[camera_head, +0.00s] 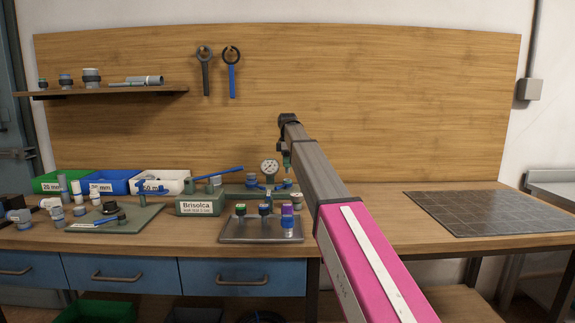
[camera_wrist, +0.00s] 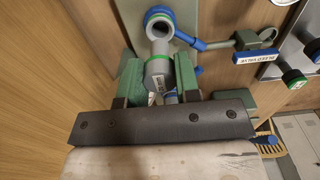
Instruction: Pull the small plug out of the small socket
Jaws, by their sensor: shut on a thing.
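In the wrist view my gripper (camera_wrist: 158,75) is shut on a grey plug with a green ring (camera_wrist: 158,66), held between its two green finger pads. I take this as the small plug. Its narrower grey end points at a blue-ringed round opening (camera_wrist: 158,13) just beyond it. The plug's end overlaps the lower edge of that opening in the picture; I cannot tell whether any of it is inside. In the head view my gripper (camera_head: 287,163) is over the right part of the manifold (camera_head: 243,190), beside a round gauge (camera_head: 269,167). The plug is too small to make out there.
A tray (camera_head: 259,232) with several ringed fittings stands in front of the manifold. A box labelled Brisolca (camera_head: 200,207) and a green plate (camera_head: 120,222) stand to its left. A dark tiled mat (camera_head: 487,213) lies clear at the right. The wooden back panel (camera_head: 400,100) rises close behind.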

